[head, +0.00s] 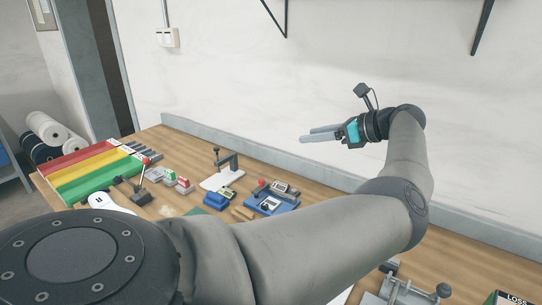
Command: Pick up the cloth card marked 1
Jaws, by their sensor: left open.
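My left gripper (322,134) is raised over the back of the workbench, in front of the wall. Its two long grey fingers point left, are apart and have nothing between them. My left arm crosses the foreground and hides a large part of the bench. I cannot make out a cloth card marked 1 in this view; it may be hidden or too small to read. My right gripper is out of view.
The wooden workbench (180,140) holds a red, yellow and green tray (88,172) at the left. A white-based press (222,179) and a blue fixture (270,204) stand mid-bench. A grey metal device (395,293) is at the lower right. Fabric rolls (48,130) lie beyond the left end.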

